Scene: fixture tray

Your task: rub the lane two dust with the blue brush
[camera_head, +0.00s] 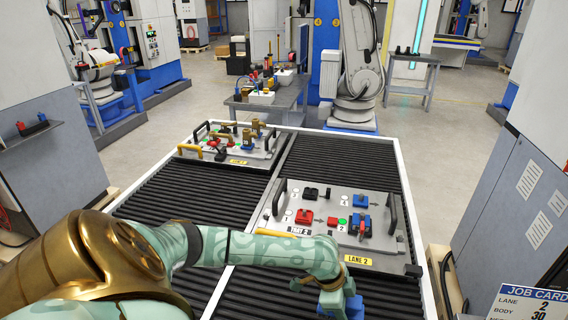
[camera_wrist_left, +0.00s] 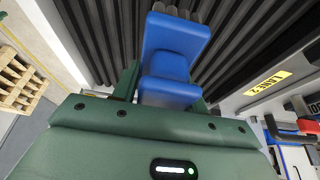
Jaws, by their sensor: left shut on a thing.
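The blue brush (camera_head: 354,307) is at the bottom of the head view, in front of the lane two plate. It also shows in the left wrist view (camera_wrist_left: 172,45), its bristles at the top edge. My left gripper (camera_head: 340,295) is shut on it, above or at the black rollers; the height is hard to tell. The lane two plate (camera_head: 384,262) is grey, with a yellow LANE 2 label (camera_head: 358,260), black handles, red blocks (camera_head: 304,217) and a blue part (camera_head: 361,224). I cannot make out dust on it. My right gripper is not in view.
A second grey plate (camera_head: 262,161) with brass parts lies farther back on the left lane. A pale rail (camera_head: 282,163) divides the lanes. Bare rollers (camera_head: 215,189) lie left of the lane two plate. A job card (camera_head: 535,298) stands at lower right.

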